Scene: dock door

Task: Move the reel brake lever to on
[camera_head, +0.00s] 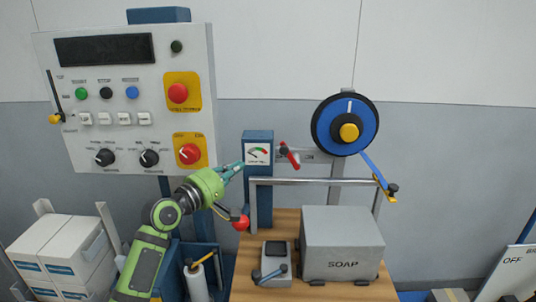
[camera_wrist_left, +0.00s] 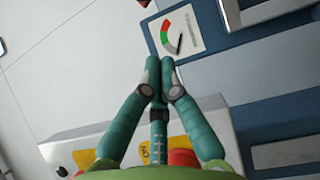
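A blue reel (camera_head: 359,128) with a black rim and yellow hub is mounted on the wall. A short red-handled lever (camera_head: 289,155) sits on the grey bracket left of the reel, tilted, with a label beside it that I cannot read. It may be the reel brake lever; no clear marking shows. My left gripper (camera_head: 236,168) is beside the blue gauge box (camera_head: 258,190), left of the red lever and apart from it. In the left wrist view its teal fingers (camera_wrist_left: 163,68) meet at the tips, with nothing seen between them. My right gripper is not in view.
A grey control panel (camera_head: 130,75) with buttons and knobs is at left. A metal rail (camera_head: 310,182) runs above the wooden table (camera_head: 250,285), which holds a soap box (camera_head: 342,243). A red ball-ended lever (camera_head: 241,222) is below my gripper. White boxes (camera_head: 60,252) stand at lower left.

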